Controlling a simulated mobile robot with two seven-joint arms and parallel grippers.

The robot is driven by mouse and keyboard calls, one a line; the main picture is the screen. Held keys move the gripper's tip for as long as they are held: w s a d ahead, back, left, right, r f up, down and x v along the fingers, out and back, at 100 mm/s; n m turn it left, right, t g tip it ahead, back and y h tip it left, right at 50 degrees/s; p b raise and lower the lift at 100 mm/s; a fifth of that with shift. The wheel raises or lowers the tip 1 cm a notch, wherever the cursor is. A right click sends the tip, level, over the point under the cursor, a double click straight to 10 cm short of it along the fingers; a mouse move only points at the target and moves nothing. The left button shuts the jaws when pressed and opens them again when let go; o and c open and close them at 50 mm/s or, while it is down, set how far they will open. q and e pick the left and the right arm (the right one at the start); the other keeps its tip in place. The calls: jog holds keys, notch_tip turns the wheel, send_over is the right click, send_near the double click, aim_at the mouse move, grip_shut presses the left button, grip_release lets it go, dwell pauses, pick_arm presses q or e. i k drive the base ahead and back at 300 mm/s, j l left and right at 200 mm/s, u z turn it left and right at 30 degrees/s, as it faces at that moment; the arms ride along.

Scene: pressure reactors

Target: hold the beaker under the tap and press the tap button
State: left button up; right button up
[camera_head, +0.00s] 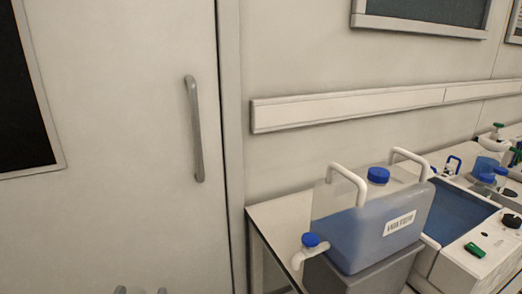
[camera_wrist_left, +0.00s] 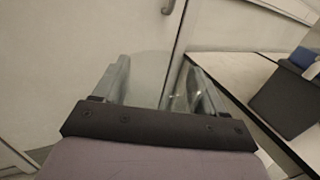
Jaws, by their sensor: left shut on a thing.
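A clear water container (camera_head: 370,235) with blue liquid and a blue cap stands on a grey block at the table's left end. Its white tap (camera_head: 306,255) with a blue button (camera_head: 310,240) points out to the left. My left gripper (camera_head: 141,291) barely shows at the bottom edge in the head view, left of the tap and apart from it. In the left wrist view, my left gripper (camera_wrist_left: 155,90) is shut on a transparent glass beaker (camera_wrist_left: 150,75), whose outline is faint. My right gripper is not in view.
A white door (camera_head: 120,120) with a grey handle (camera_head: 195,130) stands on the left. The table (camera_head: 280,215) carries a blue bath (camera_head: 462,215) and lab equipment (camera_head: 490,165) at the right. The space between door and tap looks free.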

aim_at(311, 240)
jog(key=k+l, duration=0.15)
jog(key=l, duration=0.2)
jog(key=i+j, duration=0.1)
jog(key=j, duration=0.4)
jog(key=i+j, duration=0.15)
jog(key=j, duration=0.4)
jog(key=i+j+z, duration=0.1)
jog(key=j, duration=0.4)
jog(key=i+j, duration=0.15)
jog(key=j, duration=0.4)
jog(key=z, duration=2.5)
